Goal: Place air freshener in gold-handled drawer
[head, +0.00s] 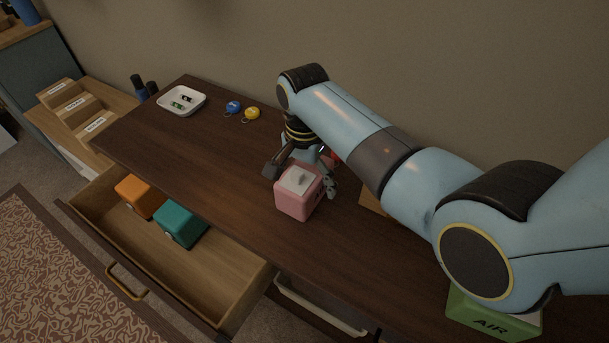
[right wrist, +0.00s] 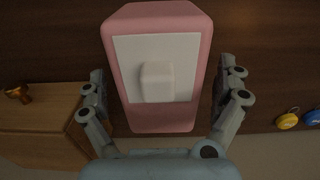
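A pink box-shaped air freshener (head: 297,204) with a white top panel and a small raised button stands on the dark wooden top. My right gripper (head: 303,175) is over it with its fingers apart, one on each side. In the right wrist view the air freshener (right wrist: 158,118) is between the open fingers, with small gaps beside it. The gold-handled drawer (head: 242,293) is pulled open at lower left; its gold handle (head: 125,283) faces the rug. An orange box (head: 139,196) and a teal box (head: 180,225) lie in it. My left gripper is not in view.
A green box marked AIR (head: 492,318) is at lower right, partly behind my arm. A white tray (head: 182,101), blue keyring (head: 233,107) and yellow keyring (head: 252,113) are at the back. The drawer's right part is clear.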

